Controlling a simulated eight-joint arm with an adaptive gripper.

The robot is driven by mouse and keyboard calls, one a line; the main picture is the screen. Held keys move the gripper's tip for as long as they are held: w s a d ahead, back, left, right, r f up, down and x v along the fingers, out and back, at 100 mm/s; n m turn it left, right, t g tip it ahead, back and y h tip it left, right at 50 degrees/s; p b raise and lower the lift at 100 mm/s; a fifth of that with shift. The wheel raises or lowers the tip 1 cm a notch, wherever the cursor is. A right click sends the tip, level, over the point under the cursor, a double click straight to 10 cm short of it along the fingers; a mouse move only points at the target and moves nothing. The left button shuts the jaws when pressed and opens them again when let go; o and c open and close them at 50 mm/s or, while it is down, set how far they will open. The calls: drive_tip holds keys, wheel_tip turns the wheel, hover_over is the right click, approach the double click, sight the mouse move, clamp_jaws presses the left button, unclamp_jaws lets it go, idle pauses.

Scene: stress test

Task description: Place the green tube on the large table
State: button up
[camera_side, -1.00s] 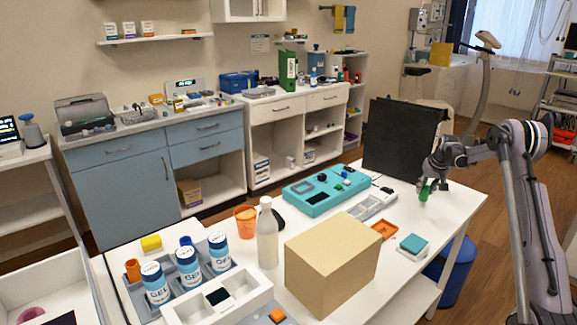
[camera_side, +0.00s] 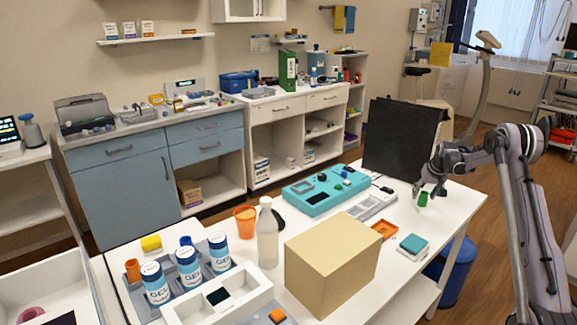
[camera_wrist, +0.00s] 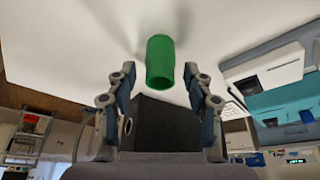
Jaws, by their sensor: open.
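The green tube (camera_side: 423,200) stands on the white large table (camera_side: 452,212), near its right side. In the wrist view the green tube (camera_wrist: 160,62) shows just beyond and between the fingertips, with clear gaps on both sides. My gripper (camera_side: 428,188) is open and empty, a little above and beside the tube. In the wrist view my gripper (camera_wrist: 160,85) has its two fingers spread wide apart. The tube's contact with the table is only roughly visible at this size.
A black panel (camera_side: 399,140) stands behind my gripper. An orange tray (camera_side: 384,230), a teal-topped box (camera_side: 413,245), a teal device (camera_side: 325,193) and a large cardboard box (camera_side: 330,265) are on the table. The table's right edge is close to the tube.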

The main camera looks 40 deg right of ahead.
drive_tip(key=v, duration=1.2)
drive_tip(key=w+a+r+n+t, duration=0.1)
drive_tip(key=a+r, duration=0.2)
drive_tip(key=a, duration=0.6)
drive_tip(key=w+a+r+n+y, duration=0.1)
drive_tip(key=a+r+n, duration=0.15)
drive_tip(key=a, duration=0.55)
drive_tip(key=w+a+r+n+t, duration=0.1)
drive_tip(key=a+r, duration=0.2)
drive_tip(key=a, duration=0.6)
drive_tip(key=s+a+f+n, duration=0.1)
drive_tip(key=s+a, duration=0.3)
drive_tip(key=a, duration=0.3)
drive_tip(key=s+a+f+n+t+y, duration=0.1)
drive_tip(key=s+a, duration=0.3)
drive_tip(key=a, duration=0.4)
drive_tip(key=s+a+f+n+t+y, duration=0.1)
drive_tip(key=s+a, duration=0.3)
drive_tip(key=a, duration=0.4)
drive_tip(key=shift+s+f+n, duration=0.2)
drive_tip(key=shift+f+n, duration=0.25)
drive_tip(key=shift+n, duration=0.3)
